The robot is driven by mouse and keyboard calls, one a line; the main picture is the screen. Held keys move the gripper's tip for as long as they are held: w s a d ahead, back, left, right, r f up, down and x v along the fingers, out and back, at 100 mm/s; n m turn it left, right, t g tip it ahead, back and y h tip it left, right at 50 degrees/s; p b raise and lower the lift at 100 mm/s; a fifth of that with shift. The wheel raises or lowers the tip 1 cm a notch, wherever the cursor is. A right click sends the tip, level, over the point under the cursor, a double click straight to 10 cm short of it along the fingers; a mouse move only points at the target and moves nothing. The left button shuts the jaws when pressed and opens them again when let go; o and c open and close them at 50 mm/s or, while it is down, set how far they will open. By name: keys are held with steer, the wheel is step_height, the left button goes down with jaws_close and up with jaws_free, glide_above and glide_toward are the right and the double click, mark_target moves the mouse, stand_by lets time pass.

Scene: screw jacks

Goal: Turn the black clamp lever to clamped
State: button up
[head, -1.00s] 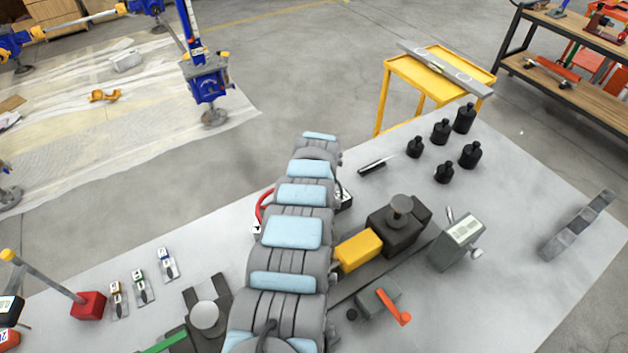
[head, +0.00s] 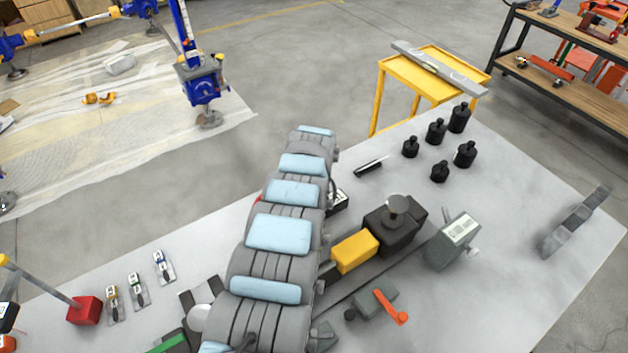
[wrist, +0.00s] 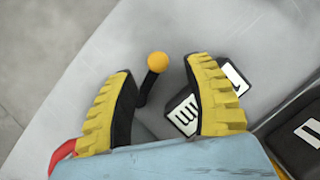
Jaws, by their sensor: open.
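In the wrist view a black lever (wrist: 147,84) with an orange-yellow ball knob (wrist: 157,59) stands between the two fingers of my gripper (wrist: 162,68). The yellow-padded fingers are open and spread to either side of it. The lever lies closer to the left finger. I cannot tell whether they touch. The lever's base is hidden below my gripper. A black block (wrist: 234,76) with a white label is partly covered by the right finger. In the head view my arm hides the lever and my gripper.
In the head view a yellow block (head: 355,251), a dark fixture (head: 393,228), a grey labelled box (head: 452,240) and an orange handle (head: 391,306) stand right of my arm. Several black weights (head: 436,131) stand at the back. A red part (wrist: 63,154) shows at the wrist view's left.

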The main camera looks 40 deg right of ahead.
steer(key=shift+v, duration=2)
steer(key=shift+c, duration=0.2)
